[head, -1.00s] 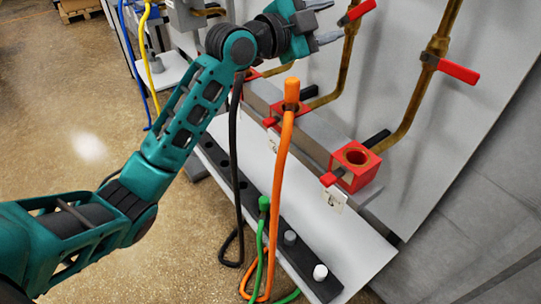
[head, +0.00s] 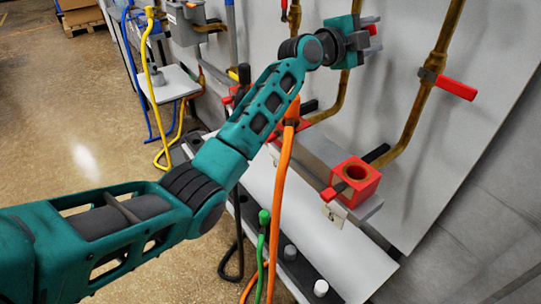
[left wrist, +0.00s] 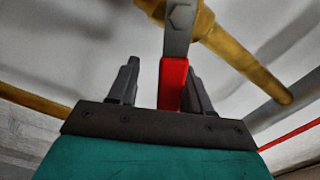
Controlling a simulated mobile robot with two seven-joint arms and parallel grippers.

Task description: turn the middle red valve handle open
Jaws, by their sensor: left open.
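The middle red valve handle (head: 374,29) is mostly hidden behind my left gripper (head: 370,35) in the head view; only a red bit shows. In the left wrist view the red handle (left wrist: 173,84) hangs from a grey metal lever bolted at a brass pipe (left wrist: 238,50). It lies between the two dark fingers of my left gripper (left wrist: 163,78), closer to the right finger. The fingers are open, with a clear gap on the left side. Whether the right finger touches the handle I cannot tell. My right gripper is not in view.
Another red valve handle (head: 457,88) sits on the brass pipe to the right. Below are a red block (head: 355,182), an orange hose (head: 279,200) and a green-capped hose (head: 264,217). A grey panel stands behind the pipes. Open floor is at the left.

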